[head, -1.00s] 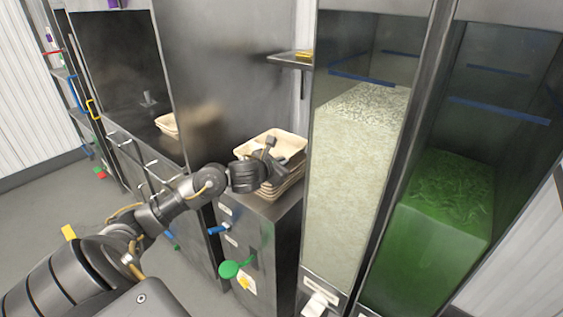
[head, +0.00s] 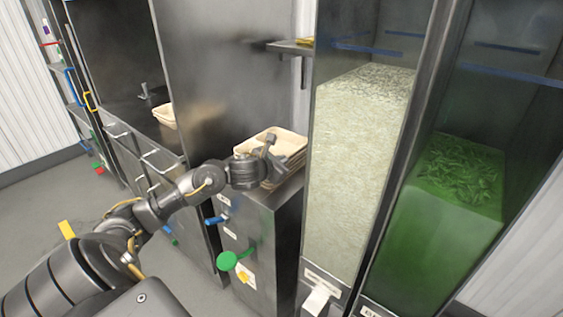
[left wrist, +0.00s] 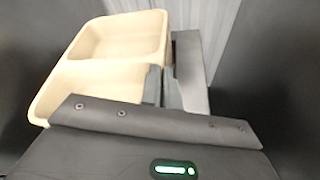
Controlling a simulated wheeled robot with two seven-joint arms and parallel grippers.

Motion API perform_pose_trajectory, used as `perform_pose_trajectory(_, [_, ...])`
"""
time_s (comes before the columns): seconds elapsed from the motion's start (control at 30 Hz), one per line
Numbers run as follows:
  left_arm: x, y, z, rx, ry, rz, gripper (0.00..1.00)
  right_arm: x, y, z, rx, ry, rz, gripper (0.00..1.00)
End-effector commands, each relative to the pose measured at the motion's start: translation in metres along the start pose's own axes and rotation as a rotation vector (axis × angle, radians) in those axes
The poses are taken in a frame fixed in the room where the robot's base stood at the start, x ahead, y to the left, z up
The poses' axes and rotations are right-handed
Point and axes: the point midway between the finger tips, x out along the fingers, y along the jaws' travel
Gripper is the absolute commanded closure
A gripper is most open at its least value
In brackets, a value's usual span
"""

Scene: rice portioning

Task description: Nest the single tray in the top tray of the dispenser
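A beige two-compartment tray (head: 262,140) is at the stack of beige trays (head: 293,163) on top of the metal cabinet beside the dispenser. The gap between this tray and the stack is too small to judge. My left gripper (head: 271,152) is at the tray's near side. In the left wrist view, the tray (left wrist: 105,80) fills the upper left, and its right wall runs between the two grey fingers (left wrist: 168,82), which look closed on it. The stack does not show clearly there. My right gripper is not in view.
The rice dispenser (head: 362,170) stands right of the stack, with a green-filled one (head: 450,200) beyond. A tall metal panel (head: 225,80) is behind the trays. Other beige trays (head: 165,115) lie on the left counter. A small shelf (head: 290,46) juts out above.

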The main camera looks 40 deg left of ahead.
Motion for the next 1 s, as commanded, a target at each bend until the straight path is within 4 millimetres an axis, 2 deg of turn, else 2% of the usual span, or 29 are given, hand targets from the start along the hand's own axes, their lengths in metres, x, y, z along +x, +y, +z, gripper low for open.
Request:
perform_pose_trajectory(0.27, [0.000,-0.001,-0.002,0.002,0.004,-0.001,1.00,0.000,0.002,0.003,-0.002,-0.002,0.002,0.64])
perform_pose_trajectory(0.3, [0.000,-0.001,-0.002,0.002,0.004,-0.001,0.92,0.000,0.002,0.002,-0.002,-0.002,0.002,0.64])
perform_pose_trajectory(0.47, [0.001,-0.001,-0.003,0.002,0.005,-0.002,0.71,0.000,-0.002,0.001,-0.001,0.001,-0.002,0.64])
perform_pose_trajectory(0.8, [-0.002,-0.002,-0.004,0.006,0.009,-0.003,0.71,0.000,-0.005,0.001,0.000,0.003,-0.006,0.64])
perform_pose_trajectory(0.87, [-0.008,-0.002,-0.004,0.007,0.009,-0.003,0.71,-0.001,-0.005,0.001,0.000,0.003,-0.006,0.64])
perform_pose_trajectory(1.0, [-0.031,-0.002,-0.003,0.012,0.007,-0.003,0.71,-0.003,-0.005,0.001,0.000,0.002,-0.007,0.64])
